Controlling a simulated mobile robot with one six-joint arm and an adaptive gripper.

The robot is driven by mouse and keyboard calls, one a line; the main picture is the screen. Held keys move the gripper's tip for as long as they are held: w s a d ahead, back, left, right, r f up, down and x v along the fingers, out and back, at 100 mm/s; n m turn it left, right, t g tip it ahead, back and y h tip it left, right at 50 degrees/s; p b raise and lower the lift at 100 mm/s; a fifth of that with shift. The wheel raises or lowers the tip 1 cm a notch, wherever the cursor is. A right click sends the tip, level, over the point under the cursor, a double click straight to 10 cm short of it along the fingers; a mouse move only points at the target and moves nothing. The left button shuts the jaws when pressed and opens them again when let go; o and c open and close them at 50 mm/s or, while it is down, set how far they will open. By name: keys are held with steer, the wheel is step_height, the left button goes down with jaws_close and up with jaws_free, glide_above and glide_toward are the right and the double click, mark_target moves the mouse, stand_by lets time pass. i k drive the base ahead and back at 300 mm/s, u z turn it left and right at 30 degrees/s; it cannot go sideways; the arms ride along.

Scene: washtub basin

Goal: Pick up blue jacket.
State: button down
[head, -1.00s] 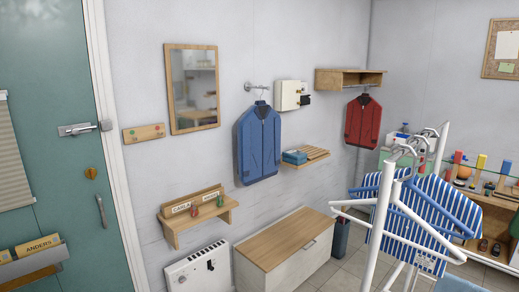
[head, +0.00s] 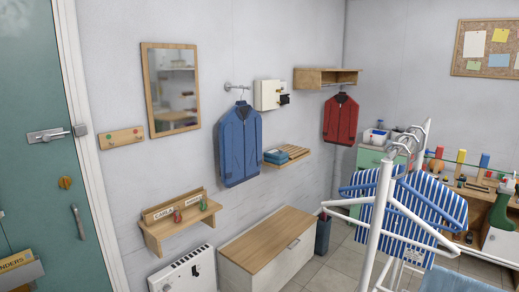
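The blue jacket (head: 240,145) hangs on a hanger from a metal wall hook (head: 236,87) on the grey wall, left of the middle in the head view. My gripper is not in view.
A red jacket (head: 341,119) hangs under a wooden shelf (head: 322,78) farther right. A slatted shelf (head: 287,154), a name-tag shelf (head: 180,222) and a mirror (head: 171,90) are on the wall. The chest (head: 268,242) stands below; a white rack (head: 378,220) with striped cloth (head: 425,205) stands front right.

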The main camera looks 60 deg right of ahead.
mark_target(240, 130)
steer(key=z, duration=1.55)
steer(key=k, duration=0.95)
steer(key=i, duration=0.8)
steer(key=z, duration=0.05)
